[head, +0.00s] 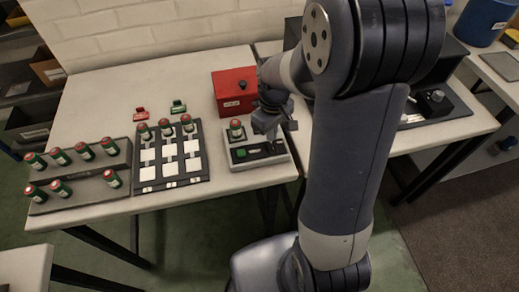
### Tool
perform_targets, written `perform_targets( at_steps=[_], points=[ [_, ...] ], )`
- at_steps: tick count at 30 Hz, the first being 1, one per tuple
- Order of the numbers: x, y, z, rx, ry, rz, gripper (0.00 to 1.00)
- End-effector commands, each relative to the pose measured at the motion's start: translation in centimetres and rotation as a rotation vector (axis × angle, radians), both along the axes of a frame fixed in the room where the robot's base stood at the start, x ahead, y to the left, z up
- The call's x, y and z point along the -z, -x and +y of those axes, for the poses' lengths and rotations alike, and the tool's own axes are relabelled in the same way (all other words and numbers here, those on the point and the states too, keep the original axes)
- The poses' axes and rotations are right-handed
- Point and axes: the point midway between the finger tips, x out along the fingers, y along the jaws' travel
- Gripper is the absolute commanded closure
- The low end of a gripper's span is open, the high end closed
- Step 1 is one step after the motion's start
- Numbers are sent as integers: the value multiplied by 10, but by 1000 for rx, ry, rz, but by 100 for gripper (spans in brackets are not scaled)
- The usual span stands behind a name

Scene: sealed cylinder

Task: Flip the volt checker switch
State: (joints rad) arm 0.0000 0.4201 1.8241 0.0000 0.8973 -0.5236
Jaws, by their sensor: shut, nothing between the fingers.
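A pale box-shaped device (241,162) with a dark panel and a green strip stands near the table's front edge. It looks like the volt checker. My gripper (271,134) is shut and empty, pointing down over the device's back right part. I cannot tell whether it touches the device. The switch cannot be made out; my gripper covers that part of the device.
A dark board (197,155) with white squares and several cylinders lies to the left, then two grey racks (95,190) of cylinders. Small red (141,114) and green (178,106) pieces lie behind the board.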

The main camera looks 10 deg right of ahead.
Motion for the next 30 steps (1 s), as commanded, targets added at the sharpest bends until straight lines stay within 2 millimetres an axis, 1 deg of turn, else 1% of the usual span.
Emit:
perform_targets(
  at_steps=[8, 30],
  points=[
    [1, 0, 0, 0, 0, 0, 100],
    [12, 0, 0, 0, 0, 0, 100]
  ],
)
